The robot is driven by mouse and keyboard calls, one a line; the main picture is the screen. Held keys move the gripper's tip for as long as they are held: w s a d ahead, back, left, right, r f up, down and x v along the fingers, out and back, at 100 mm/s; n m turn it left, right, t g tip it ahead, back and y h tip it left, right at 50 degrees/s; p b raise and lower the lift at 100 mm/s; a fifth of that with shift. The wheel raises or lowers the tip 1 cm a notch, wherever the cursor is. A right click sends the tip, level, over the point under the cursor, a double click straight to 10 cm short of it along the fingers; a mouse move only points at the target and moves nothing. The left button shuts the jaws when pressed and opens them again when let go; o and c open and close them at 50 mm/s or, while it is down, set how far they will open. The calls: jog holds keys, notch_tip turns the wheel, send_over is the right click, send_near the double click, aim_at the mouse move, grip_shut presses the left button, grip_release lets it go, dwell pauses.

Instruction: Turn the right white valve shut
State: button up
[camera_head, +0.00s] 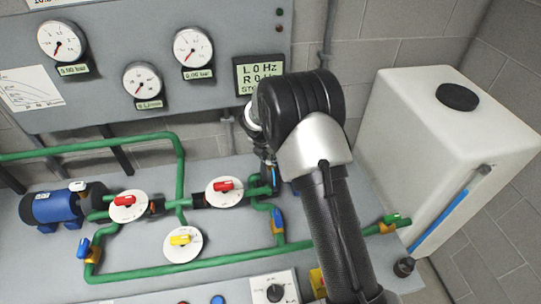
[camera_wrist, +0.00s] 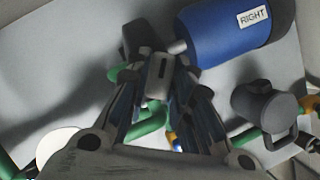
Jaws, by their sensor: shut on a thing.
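My gripper (camera_wrist: 158,90) reaches up the middle of the wrist view, its fingers closed on a pale grey handle (camera_wrist: 158,72) with a dark slot. The handle's position beside the motor marked RIGHT (camera_wrist: 225,35) fits the right white valve, but its whole shape is hidden by the fingers. The shade makes its colour hard to tell, and I cannot tell how far it is turned. In the head view my arm covers the right motor and this valve; only a dark part of my gripper (camera_head: 268,175) shows left of the arm.
Green pipes (camera_head: 180,268) run over the grey bench. Red-handled valves (camera_head: 128,206) (camera_head: 224,191) and a yellow-handled valve (camera_head: 182,242) sit left of my arm. A blue motor (camera_head: 62,205) stands far left. A white tank (camera_head: 425,130) stands at right. The gauge panel (camera_head: 110,60) is behind.

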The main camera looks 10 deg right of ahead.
grip_shut()
jog(key=shift+m, duration=0.3)
jog(key=m+g+p, duration=0.1)
jog(key=m, duration=0.1)
jog(key=m+h, duration=0.1)
jog(key=m, duration=0.1)
jog(key=shift+w+a+m+g+p, duration=0.1)
jog(key=shift+w+m+g+p, duration=0.05)
jog(key=shift+m+g+p, duration=0.2)
jog(key=m+g, duration=0.1)
jog(key=m, duration=0.1)
jog(key=m+g, duration=0.1)
jog(key=m, duration=0.2)
jog(key=shift+w+h+p, duration=0.1)
jog(key=shift+h+p, duration=0.2)
jog(key=shift+m, duration=0.35)
jog(key=o, duration=0.8)
grip_release()
jog(key=shift+o, duration=0.2)
